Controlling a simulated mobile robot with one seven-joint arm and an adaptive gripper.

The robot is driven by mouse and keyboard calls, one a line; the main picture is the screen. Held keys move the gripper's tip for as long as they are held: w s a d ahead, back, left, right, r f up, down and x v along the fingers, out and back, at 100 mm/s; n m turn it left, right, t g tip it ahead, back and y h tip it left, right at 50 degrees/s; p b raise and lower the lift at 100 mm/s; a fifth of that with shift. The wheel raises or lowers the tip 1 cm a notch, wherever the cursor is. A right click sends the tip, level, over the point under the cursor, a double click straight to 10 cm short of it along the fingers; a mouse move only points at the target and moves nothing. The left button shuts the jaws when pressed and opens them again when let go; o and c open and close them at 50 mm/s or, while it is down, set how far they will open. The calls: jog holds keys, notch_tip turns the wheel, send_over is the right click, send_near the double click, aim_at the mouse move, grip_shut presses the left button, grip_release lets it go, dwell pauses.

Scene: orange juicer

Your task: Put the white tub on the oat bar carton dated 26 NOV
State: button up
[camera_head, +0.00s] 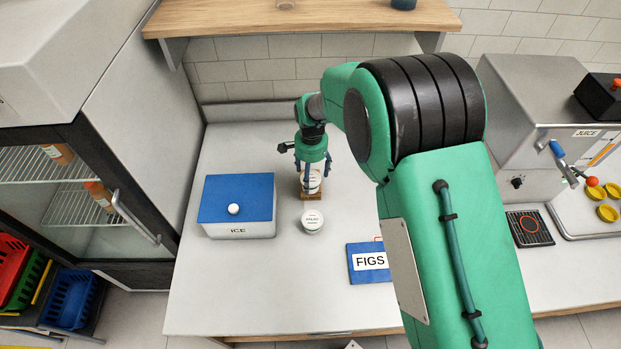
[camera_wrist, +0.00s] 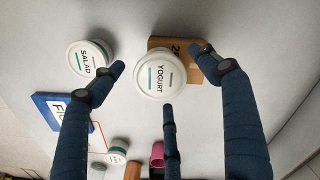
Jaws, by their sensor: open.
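A white tub lettered YOGURT (camera_wrist: 160,88) sits over a brown carton (camera_wrist: 163,43) in the wrist view; the carton's print is mostly covered, with only a "2" start showing. In the head view the tub (camera_head: 311,185) appears to stand on the carton (camera_head: 311,197). My gripper (camera_head: 314,172) is open above and around the tub. In the wrist view its dark blue fingers (camera_wrist: 156,62) are spread about the tub; whether any touches it I cannot tell. A second white tub lettered SALAD (camera_wrist: 88,60) stands on the counter nearby, also in the head view (camera_head: 312,222).
A blue-lidded ICE box (camera_head: 237,207) stands left of the tubs. A blue FIGS box (camera_head: 368,263) lies at the front, partly behind my arm. A small white tub (camera_wrist: 116,152) and a pink thing (camera_wrist: 157,156) show in the wrist view. The counter's front left is clear.

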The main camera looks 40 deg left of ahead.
aim_at(311, 177)
notch_tip(311, 177, up, 10)
jog(key=p, duration=0.1)
dwell(0.4)
jog(key=shift+f, duration=0.1)
dwell(0.4)
jog(key=shift+w, duration=0.1)
